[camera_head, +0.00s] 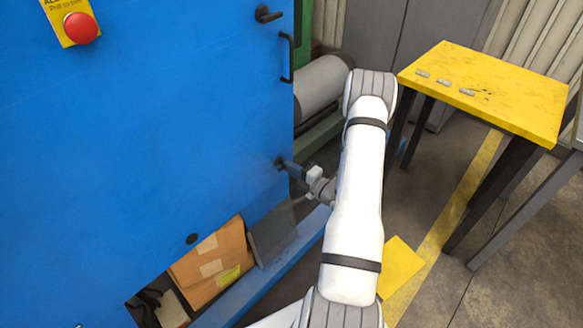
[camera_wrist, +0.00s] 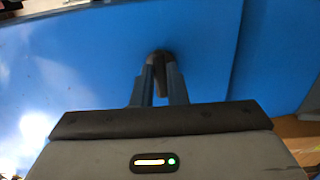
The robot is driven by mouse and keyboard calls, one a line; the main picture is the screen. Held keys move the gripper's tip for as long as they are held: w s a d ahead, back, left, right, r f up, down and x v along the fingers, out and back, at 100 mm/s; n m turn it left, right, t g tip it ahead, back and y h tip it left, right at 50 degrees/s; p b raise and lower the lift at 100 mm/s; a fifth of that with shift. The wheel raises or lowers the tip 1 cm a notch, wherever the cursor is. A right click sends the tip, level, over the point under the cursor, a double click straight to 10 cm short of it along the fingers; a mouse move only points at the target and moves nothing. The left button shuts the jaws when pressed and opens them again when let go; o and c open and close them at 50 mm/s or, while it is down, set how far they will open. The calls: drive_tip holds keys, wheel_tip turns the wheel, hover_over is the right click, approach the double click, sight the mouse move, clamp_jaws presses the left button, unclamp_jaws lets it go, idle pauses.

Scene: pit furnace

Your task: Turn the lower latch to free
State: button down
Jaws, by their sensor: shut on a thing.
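The lower latch (camera_head: 279,162) is a small dark knob near the right edge of the blue door (camera_head: 170,130), below the bar handle. In the wrist view its dark rounded top (camera_wrist: 161,56) shows between my fingers against the blue door. My gripper (camera_head: 290,166) is at the latch, and in the wrist view my gripper (camera_wrist: 160,75) has its fingers shut on it. Most of the latch is hidden by the fingers, so its exact turn angle cannot be told. The upper latch (camera_head: 268,14) is a dark lever near the top of the door, lying roughly sideways.
A black bar handle (camera_head: 287,58) stands out between the latches. A yellow table (camera_head: 500,85) with several small metal pieces is at the right. A cardboard box (camera_head: 212,264) and a grey panel (camera_head: 271,234) sit low by the door. Floor between door and table is partly open.

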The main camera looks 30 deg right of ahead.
drive_tip(key=shift+a, duration=0.1)
drive_tip(key=c, duration=1.4)
unclamp_jaws()
drive_tip(key=shift+c, duration=0.2)
drive_tip(key=v, duration=0.8)
drive_tip(key=shift+w+r, duration=0.1)
